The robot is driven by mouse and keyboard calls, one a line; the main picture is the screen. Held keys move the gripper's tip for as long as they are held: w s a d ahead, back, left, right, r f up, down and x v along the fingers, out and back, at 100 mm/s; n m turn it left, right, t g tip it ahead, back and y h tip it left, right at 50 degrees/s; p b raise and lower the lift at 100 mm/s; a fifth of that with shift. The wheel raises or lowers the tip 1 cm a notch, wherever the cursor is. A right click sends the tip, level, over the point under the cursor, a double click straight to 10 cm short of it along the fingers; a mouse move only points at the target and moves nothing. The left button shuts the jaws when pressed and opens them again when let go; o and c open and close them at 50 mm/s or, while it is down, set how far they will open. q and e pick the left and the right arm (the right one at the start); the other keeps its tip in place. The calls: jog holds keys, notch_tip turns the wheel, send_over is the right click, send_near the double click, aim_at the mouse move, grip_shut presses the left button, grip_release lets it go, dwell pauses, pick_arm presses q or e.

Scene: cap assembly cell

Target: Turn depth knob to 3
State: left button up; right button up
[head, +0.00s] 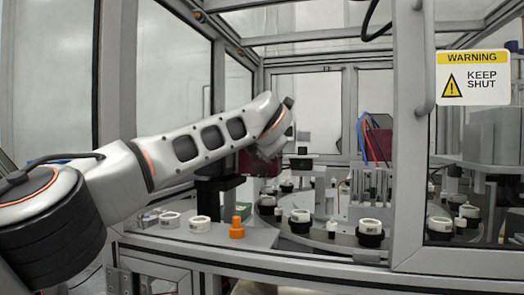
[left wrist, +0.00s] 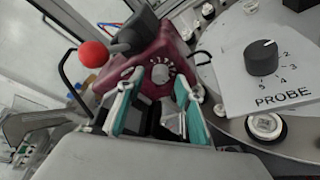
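A black knob (left wrist: 261,57) stands on a pale panel (left wrist: 240,90) lettered PROBE at the right of the left wrist view. Numbers 2 to 5 show around its right and lower side. Its white mark points up and right, above the 2. The word depth is not readable. My left gripper (left wrist: 155,112) has two teal-padded fingers spread apart, with nothing held between them. It is left of the knob and apart from it. In the head view my left arm reaches into the cell and its fingers are hard to make out. My right gripper is not in view.
A maroon unit (left wrist: 150,55) with a grey dial (left wrist: 160,74) and a red ball handle (left wrist: 93,54) lies beyond my fingers. Several white caps and an orange piece (head: 237,229) stand near the front. A frame post (head: 408,130) and a warning sign (head: 473,78) are at right.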

pick_arm(q)
jog(key=shift+w+f, duration=0.25)
jog(key=shift+w, duration=0.4)
grip_shut()
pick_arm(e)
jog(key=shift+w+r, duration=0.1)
